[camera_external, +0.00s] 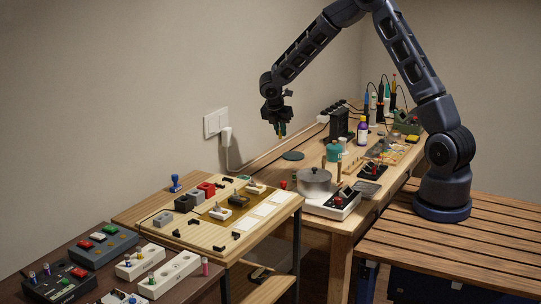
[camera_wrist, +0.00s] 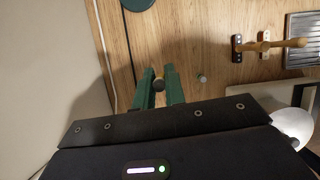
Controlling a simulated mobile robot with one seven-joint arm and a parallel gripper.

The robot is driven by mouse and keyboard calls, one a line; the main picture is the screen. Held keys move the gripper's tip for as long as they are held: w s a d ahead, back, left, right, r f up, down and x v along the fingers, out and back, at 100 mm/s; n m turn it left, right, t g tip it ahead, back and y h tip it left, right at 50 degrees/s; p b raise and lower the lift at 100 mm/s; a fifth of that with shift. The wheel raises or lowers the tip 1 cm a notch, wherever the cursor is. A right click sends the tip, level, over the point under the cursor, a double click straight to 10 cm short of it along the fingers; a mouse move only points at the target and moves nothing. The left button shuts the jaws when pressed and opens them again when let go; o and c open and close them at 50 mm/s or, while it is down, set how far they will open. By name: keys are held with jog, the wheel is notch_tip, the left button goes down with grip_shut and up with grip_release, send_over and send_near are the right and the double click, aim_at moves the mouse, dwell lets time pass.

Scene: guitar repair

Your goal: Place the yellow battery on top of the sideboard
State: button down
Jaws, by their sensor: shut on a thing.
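My gripper (camera_external: 280,128) hangs in the air in front of the wall, above the left side of the long workbench, pointing down. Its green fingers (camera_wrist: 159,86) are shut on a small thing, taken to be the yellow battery. Only a small dark round end of it (camera_wrist: 158,85) shows between the fingers in the wrist view, and a tiny yellowish tip (camera_external: 280,136) shows below them in the external view. Which furniture is the sideboard is not certain; a light wooden unit (camera_external: 140,216) with a lower shelf and a dark table (camera_external: 200,290) stand at the left.
The long workbench (camera_external: 325,222) carries a pot (camera_external: 314,181), a teal canister (camera_external: 333,152), a purple bottle (camera_external: 362,131) and tools. The wooden unit holds several small boxes and parts. The dark table holds pedals (camera_external: 104,243) and white strips (camera_external: 170,275). A wall socket (camera_external: 216,123) has a plugged cable.

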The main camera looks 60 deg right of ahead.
jog(key=a+f+m+g+y, duration=0.1)
jog(key=a+f+m, duration=0.2)
jog(key=m, duration=0.3)
jog(key=a+f+m+g+y, duration=0.2)
jog(key=a+f+m, duration=0.1)
jog(key=a+m, duration=0.3)
jog(key=a+f+m+g+y, duration=0.1)
jog(key=a+f+m, duration=0.2)
jog(key=m, duration=0.3)
jog(key=shift+w+a+f+m+g+y, duration=0.1)
jog(key=shift+a+m+g+y, duration=0.1)
jog(key=shift+a, duration=0.2)
jog(key=shift+w+a+f+m+g+y, duration=0.1)
jog(key=shift+a+m+g, duration=0.1)
jog(key=shift+a, duration=0.2)
jog(key=shift+d, duration=0.1)
